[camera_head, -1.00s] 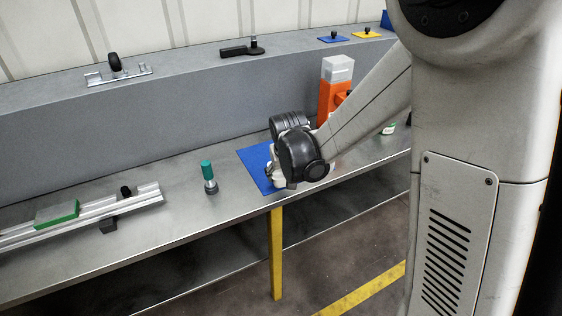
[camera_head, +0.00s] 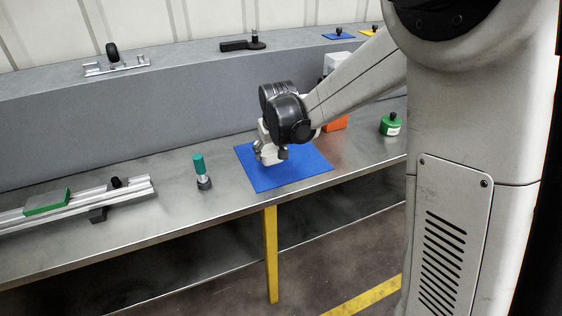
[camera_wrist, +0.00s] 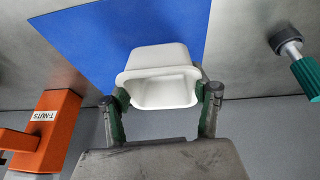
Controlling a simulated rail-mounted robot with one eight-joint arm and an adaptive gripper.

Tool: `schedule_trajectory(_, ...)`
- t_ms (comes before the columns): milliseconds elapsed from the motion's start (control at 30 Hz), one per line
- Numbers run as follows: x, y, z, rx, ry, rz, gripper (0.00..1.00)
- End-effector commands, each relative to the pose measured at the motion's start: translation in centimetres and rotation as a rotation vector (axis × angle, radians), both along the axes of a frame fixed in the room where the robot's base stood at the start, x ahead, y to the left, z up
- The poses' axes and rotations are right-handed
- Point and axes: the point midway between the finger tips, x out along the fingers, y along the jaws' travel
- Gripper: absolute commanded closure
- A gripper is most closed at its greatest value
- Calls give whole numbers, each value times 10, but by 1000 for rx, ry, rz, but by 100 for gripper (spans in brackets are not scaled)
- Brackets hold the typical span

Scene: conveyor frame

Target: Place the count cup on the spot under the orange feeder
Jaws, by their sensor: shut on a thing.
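The count cup is a white, rounded, square-rimmed cup (camera_wrist: 160,58) in the wrist view. My gripper (camera_wrist: 161,95) is shut on it, with one finger at each side. In the head view my gripper (camera_head: 270,155) hangs over the left part of a blue mat (camera_head: 300,178); the cup is hard to tell from the pale gripper parts there. The orange feeder (camera_head: 335,125) stands behind my arm, mostly hidden. In the wrist view the feeder (camera_wrist: 50,125) is at the left with a T-NUTS label, apart from the cup. The spot under it is not visible.
A green-handled tool (camera_head: 200,172) stands left of the mat. An aluminium rail (camera_head: 85,205) with a green block lies further left. A green round container (camera_head: 390,124) is at the right. A raised grey ledge (camera_head: 180,115) runs behind the bench.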

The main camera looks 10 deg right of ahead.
Motion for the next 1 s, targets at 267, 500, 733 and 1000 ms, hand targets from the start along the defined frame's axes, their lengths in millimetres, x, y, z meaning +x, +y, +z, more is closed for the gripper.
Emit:
schedule_trajectory(267, 14, -32, -21, 0, 0, -1, 69)
schedule_trajectory(500, 15, -34, -38, 0, 0, 0, 69)
schedule_trajectory(733, 15, -34, -63, 0, 0, 0, 69)
schedule_trajectory(1000, 15, -34, -64, 0, 0, 0, 69)
